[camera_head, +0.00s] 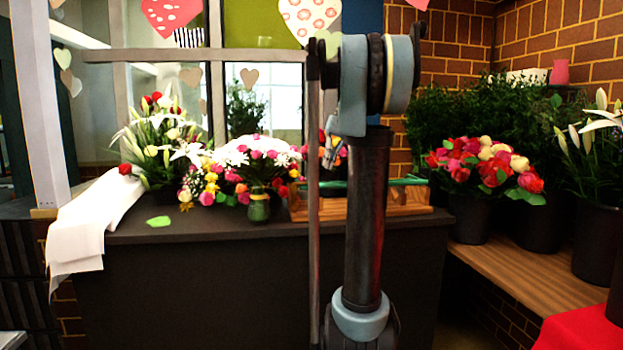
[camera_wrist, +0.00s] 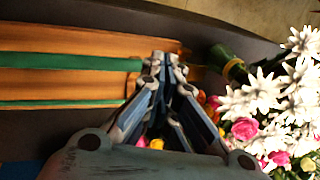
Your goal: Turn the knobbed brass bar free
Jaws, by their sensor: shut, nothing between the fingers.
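I cannot make out the knobbed brass bar for sure in either view. A wooden rack (camera_head: 410,200) with green strips stands on the dark counter, partly hidden behind my arm. In the wrist view its wooden slats (camera_wrist: 60,89) and green strips (camera_wrist: 60,62) run in from the left edge to my gripper (camera_wrist: 160,58). My gripper's fingers are shut and empty, their tips over the rack's end. In the head view only a little of my gripper (camera_head: 331,153) shows, beside my arm. Whether the fingertips touch the rack I cannot tell.
A green vase (camera_head: 259,208) stands just left of the rack; it also shows in the wrist view (camera_wrist: 228,63). Bouquets (camera_head: 235,175) crowd the counter's left part, near a white cloth (camera_head: 90,225). Potted roses (camera_head: 485,165) stand right. The counter's front strip (camera_head: 215,232) is mostly clear.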

